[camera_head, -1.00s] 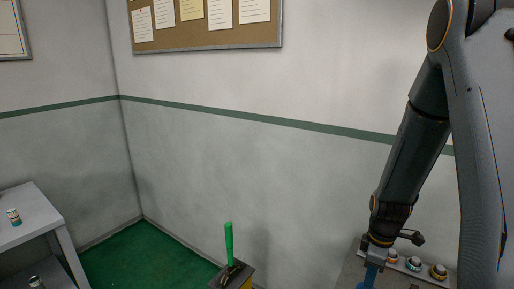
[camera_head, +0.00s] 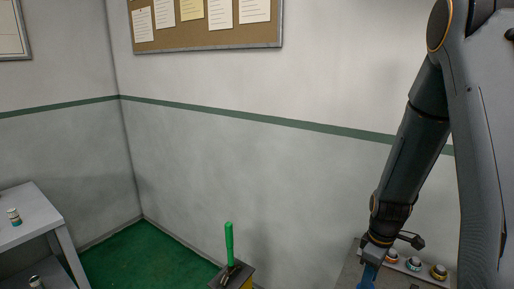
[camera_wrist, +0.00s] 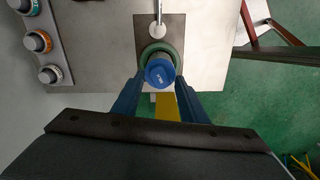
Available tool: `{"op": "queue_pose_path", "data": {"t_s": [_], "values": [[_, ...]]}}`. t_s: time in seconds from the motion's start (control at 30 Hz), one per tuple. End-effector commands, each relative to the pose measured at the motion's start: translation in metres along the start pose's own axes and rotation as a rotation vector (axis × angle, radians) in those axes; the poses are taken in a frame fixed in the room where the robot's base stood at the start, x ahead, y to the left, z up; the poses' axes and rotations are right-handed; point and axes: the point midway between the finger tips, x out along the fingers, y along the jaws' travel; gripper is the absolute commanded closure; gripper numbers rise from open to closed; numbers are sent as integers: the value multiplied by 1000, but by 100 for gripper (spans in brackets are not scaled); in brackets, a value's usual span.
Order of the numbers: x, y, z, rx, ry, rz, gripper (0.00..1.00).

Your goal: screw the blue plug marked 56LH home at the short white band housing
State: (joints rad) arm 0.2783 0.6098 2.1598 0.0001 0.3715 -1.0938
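The blue plug (camera_wrist: 160,73) shows in the middle of the wrist view, end-on, with small pale marking too small to read. My gripper (camera_wrist: 160,82) has its two blue fingers on either side of the plug, and they appear closed on it. Behind the plug a round green-rimmed housing (camera_wrist: 174,53) shows on a dark plate. The plug overlaps it, so I cannot tell how far the thread is in. No white band is clear on this housing. In the head view my gripper (camera_head: 368,274) is at the lower right, with its fingertips cut off by the frame.
A grey panel with several round fittings (camera_wrist: 38,41) lies at left in the wrist view. A white-tipped rod (camera_wrist: 157,30) stands just beyond the housing. In the head view a green-handled lever (camera_head: 229,244) and a grey table (camera_head: 30,215) stand at left. Green floor lies between.

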Motion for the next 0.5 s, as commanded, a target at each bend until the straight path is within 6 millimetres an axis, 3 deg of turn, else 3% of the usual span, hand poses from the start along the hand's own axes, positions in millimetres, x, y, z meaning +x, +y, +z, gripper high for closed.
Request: {"op": "queue_pose_path", "data": {"t_s": [0.5], "values": [[0,0,0,637,-1,-1,61]]}}
